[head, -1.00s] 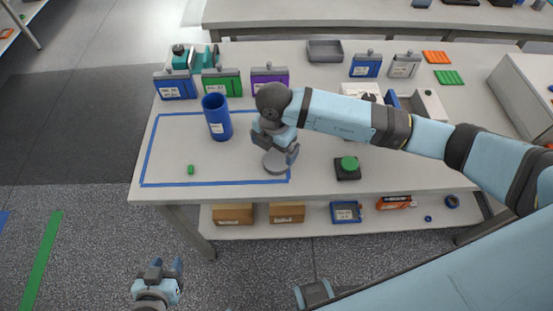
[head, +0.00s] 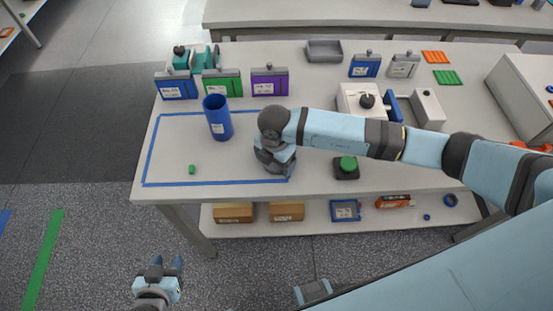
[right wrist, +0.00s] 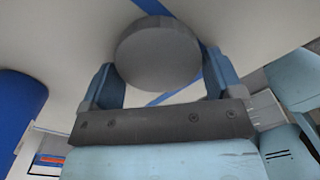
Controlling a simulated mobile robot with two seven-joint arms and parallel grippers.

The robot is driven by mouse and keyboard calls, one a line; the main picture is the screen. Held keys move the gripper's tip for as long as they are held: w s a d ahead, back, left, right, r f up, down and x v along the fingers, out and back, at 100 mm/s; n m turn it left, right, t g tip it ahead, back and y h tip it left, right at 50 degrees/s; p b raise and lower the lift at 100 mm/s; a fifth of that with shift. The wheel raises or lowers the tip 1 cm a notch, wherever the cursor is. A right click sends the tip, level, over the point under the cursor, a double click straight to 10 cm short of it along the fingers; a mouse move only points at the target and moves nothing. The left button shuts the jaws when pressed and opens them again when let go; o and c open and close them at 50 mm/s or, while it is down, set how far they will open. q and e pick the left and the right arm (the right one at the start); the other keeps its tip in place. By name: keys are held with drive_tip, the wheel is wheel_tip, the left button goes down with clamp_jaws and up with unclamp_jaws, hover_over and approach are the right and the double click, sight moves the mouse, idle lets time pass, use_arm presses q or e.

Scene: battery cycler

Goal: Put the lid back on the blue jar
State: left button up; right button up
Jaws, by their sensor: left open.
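The blue jar (head: 218,122) stands upright and open-topped on the table, inside the blue tape outline. Its blue side also shows at the left edge of the right wrist view (right wrist: 18,105). My right gripper (head: 275,166) is low over the table, right of the jar. In the right wrist view the round grey lid (right wrist: 158,53) sits between its two fingers, one close on each side. I cannot tell whether the fingers press on it. In the head view the gripper mostly hides the lid. My left gripper (head: 166,265) is open and empty, in front of the table over the floor.
A small green piece (head: 192,169) lies inside the tape outline. A black box with a green button (head: 347,167) stands right of my right gripper. Blue, green and purple packs (head: 269,82) line the back. The table between jar and front edge is mostly clear.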

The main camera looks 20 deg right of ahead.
drive_tip(key=c, duration=0.5)
drive_tip(key=shift+o, duration=0.2)
drive_tip(key=shift+r, duration=0.1)
wheel_tip(320, 180, up, 20)
drive_tip(key=b, duration=0.2)
